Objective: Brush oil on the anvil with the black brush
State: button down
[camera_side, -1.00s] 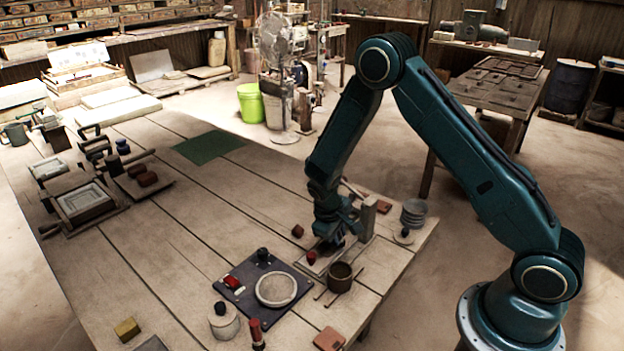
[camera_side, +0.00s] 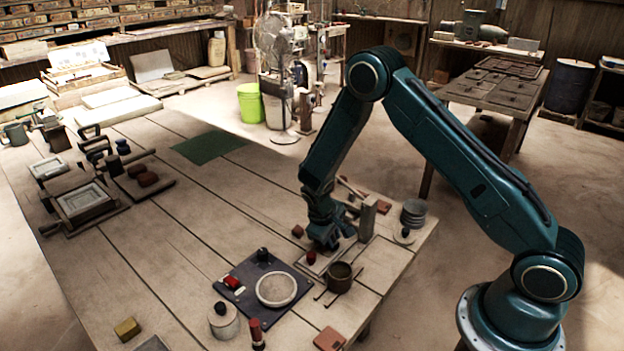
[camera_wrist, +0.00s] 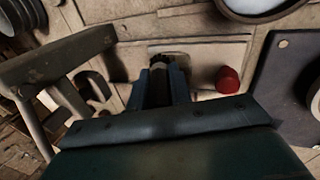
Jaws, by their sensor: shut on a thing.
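My gripper (camera_side: 326,240) is low over the pale wooden board near the table's right end. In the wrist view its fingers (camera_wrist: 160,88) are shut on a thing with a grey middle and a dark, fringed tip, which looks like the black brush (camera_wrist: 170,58). The tip lies over or on the pale board (camera_wrist: 207,50); I cannot tell whether it touches. The brush is mostly hidden in the side view. A brown pot (camera_side: 340,277) stands just in front of the board, and its rim shows in the wrist view (camera_wrist: 262,12). I cannot clearly identify the anvil.
A red knob (camera_side: 311,257) is close beside my gripper, also in the wrist view (camera_wrist: 228,78). An upright post (camera_side: 368,218) stands behind it to the right. A dark panel (camera_side: 283,313) with a round dish lies front left.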

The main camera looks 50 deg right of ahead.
jog(key=shift+s, duration=0.85)
jog(key=shift+r, duration=0.25)
notch_tip(320, 180, up, 8)
jog(key=shift+f, duration=0.25)
